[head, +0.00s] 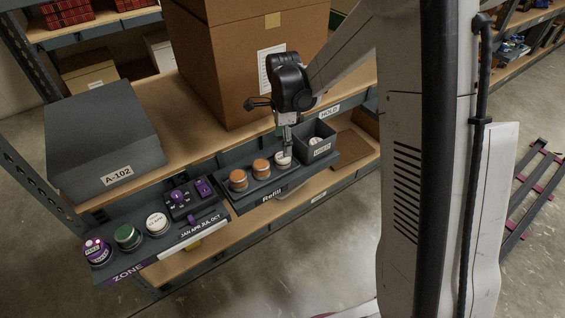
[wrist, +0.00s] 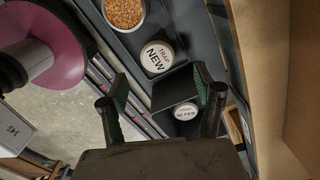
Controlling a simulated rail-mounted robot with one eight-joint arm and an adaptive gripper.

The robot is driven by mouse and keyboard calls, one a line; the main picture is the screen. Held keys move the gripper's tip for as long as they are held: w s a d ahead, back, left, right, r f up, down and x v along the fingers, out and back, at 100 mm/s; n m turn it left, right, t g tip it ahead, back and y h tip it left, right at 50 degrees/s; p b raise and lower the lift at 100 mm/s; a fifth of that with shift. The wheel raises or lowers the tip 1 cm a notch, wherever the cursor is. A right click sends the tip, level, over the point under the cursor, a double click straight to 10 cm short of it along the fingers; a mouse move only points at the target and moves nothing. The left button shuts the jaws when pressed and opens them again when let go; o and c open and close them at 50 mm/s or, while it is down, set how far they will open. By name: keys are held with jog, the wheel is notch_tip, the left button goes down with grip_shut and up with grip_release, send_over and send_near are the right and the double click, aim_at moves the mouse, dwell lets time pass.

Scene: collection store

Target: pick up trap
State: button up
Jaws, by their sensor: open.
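A round white-lidded trap marked "TRAP NEW" (wrist: 157,57) sits in the dark Refill tray. In the head view the same white lid (head: 283,158) shows just under the fingers. A second white trap, marked "TRAP 14 FEB" (wrist: 185,111), lies inside the dark open bin; in the head view it is a white shape (head: 316,141). My gripper (wrist: 161,88) is open and empty, its fingers spread either side of the view's middle. In the head view my gripper (head: 287,143) hangs above the new trap. Whether the fingertips touch anything is unclear.
Left is the Zone tray (head: 184,238) with lidded pots and purple pieces. A cardboard box (head: 225,70) and grey box (head: 100,135) stand behind.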

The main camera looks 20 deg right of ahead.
aim_at(282, 156)
jog(key=shift+s+a+f+b, duration=0.1)
jog(key=shift+f+b, duration=0.45)
jog(key=shift+f, duration=1.05)
jog(key=shift+s+a+f+b, duration=0.1)
jog(key=shift+f+b, duration=0.45)
jog(key=shift+f, duration=1)
jog(key=shift+c, duration=0.3)
jog(key=c, duration=1.1)
jog(key=shift+r, duration=0.1)
